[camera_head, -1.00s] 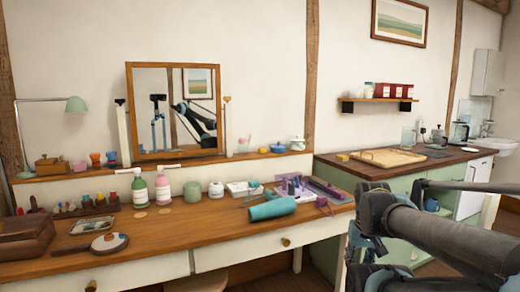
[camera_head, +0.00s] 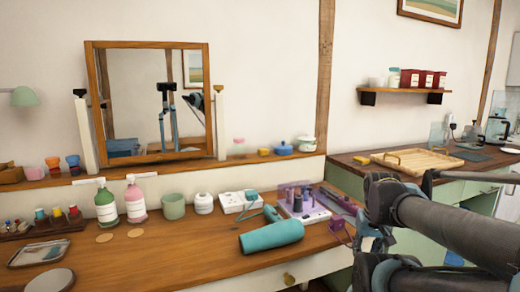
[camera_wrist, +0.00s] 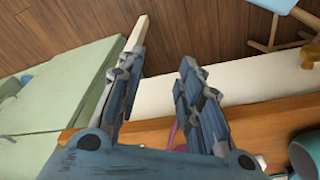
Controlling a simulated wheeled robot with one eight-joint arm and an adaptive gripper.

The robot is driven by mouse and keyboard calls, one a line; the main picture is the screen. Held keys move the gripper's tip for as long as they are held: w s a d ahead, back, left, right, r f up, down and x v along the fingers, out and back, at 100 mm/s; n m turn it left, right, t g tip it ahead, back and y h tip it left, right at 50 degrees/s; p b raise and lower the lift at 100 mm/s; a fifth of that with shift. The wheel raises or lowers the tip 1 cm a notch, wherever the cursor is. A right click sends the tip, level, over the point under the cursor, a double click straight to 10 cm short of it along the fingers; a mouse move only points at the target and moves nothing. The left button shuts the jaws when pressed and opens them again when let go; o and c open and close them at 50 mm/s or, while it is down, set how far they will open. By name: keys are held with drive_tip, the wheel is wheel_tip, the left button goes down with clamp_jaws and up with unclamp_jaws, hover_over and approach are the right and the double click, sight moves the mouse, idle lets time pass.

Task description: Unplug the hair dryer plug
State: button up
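The teal hair dryer (camera_head: 272,235) lies on its side on the wooden dressing table, its body near the front edge. In the wrist view my gripper (camera_wrist: 160,72) is open and empty, over the table edge and floor. A teal round part (camera_wrist: 305,153), probably the dryer, shows at lower right. A pink strip (camera_wrist: 174,135) shows between the fingers, farther away.
Bottles (camera_head: 106,205), a green cup (camera_head: 174,206) and a white box (camera_head: 240,203) stand left of the strip. A mirror (camera_head: 150,100) stands behind. A green cabinet (camera_head: 425,220) with a dark wooden top adjoins on the right.

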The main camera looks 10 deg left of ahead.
drive_tip(key=shift+w, duration=0.3)
drive_tip(key=shift+o, duration=1)
drive_tip(key=shift+d, duration=0.1)
drive_tip(key=o, duration=0.5)
drive_tip(key=shift+s+a+r, duration=0.1)
drive_tip(key=shift+a+r, duration=0.05)
drive_tip(key=shift+r, duration=0.3)
drive_tip(key=shift+s+a+r, duration=0.1)
drive_tip(key=shift+r, duration=0.35)
drive_tip(key=shift+o, duration=0.2)
drive_tip(key=w+a+r+m, duration=0.2)
drive_tip(key=w+a+r, duration=0.1)
drive_tip(key=w+r, duration=0.25)
wheel_tip(320, 180, up, 17)
drive_tip(key=m+g+y, duration=0.2)
drive_tip(key=m+g, duration=0.1)
drive_tip(key=m, duration=0.7)
hover_over(252, 192)
drive_tip(key=w+d, duration=0.1)
drive_tip(key=d, duration=0.1)
drive_tip(key=f, duration=0.5)
drive_tip(key=s+a+f, duration=0.1)
drive_tip(key=f, duration=0.5)
drive_tip(key=a+f, duration=0.1)
drive_tip(key=f, duration=0.5)
drive_tip(key=shift+s, duration=0.15)
drive_tip(key=shift+c, duration=0.5)
